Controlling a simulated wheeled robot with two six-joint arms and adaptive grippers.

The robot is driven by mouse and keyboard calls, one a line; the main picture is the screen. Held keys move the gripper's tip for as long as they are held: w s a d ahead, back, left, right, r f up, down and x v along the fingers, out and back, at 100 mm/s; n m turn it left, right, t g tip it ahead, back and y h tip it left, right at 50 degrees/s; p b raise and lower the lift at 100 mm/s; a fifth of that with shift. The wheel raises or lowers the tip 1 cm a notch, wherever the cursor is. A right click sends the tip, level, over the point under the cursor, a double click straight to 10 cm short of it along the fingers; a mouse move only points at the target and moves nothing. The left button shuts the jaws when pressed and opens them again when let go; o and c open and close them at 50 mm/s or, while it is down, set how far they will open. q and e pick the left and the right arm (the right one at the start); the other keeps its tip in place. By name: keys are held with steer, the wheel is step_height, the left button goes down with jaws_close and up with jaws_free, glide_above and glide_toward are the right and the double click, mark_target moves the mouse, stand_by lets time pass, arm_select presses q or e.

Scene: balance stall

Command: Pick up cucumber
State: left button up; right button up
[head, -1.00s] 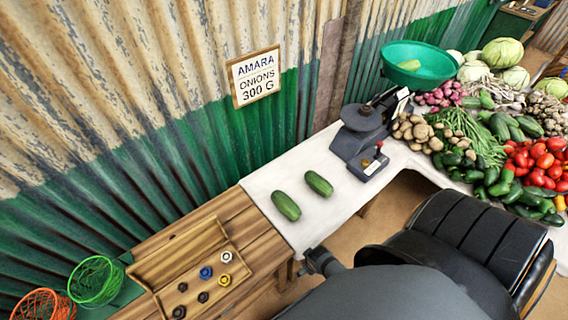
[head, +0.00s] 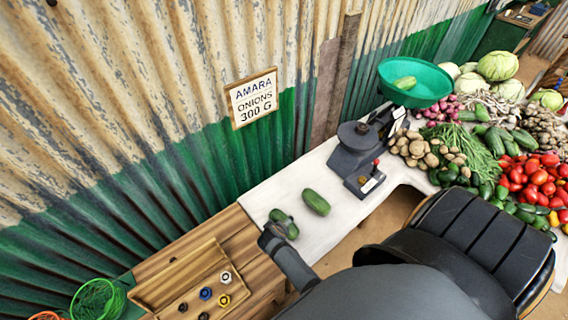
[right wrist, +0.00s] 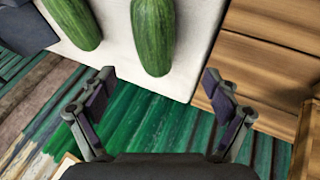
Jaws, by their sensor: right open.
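Two dark green cucumbers lie on the white counter. The left one (head: 290,229) is partly hidden by my right gripper (head: 271,235) in the head view. The other cucumber (head: 316,202) lies to its right, clear of the gripper. In the right wrist view the first cucumber (right wrist: 153,32) is straight ahead between the lines of the open fingers (right wrist: 158,78), and the other cucumber (right wrist: 74,20) is to the left. My left gripper is not in view.
A grey scale (head: 357,160) with a green bowl (head: 440,84) stands to the right. Wooden bench (head: 235,227) and weights box (head: 181,264) are at the left. A corrugated wall (head: 150,140) stands behind. Vegetable piles (head: 475,140) fill the far right.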

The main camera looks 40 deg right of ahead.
steer(key=b+x, duration=0.2)
steer(key=x, duration=0.2)
steer(key=shift+f, duration=0.1)
steer(key=shift+w+d+f, duration=0.1)
steer(key=shift+w, duration=0.05)
steer(key=shift+d+f+b, duration=0.1)
steer(key=shift+f+b, duration=0.05)
steer(key=shift+b, duration=0.35)
steer(key=b+x, duration=0.4)
steer(key=shift+d, duration=0.15)
steer(key=shift+d+f+b, duration=0.2)
steer(key=shift+b, duration=0.2)
steer(key=shift+w+r, duration=0.1)
steer(key=shift+r, duration=0.15)
steer(key=c, duration=1.5)
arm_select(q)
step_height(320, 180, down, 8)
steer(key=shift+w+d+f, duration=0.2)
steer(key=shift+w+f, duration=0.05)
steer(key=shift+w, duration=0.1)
arm_select(e)
steer(key=shift+r, duration=0.1)
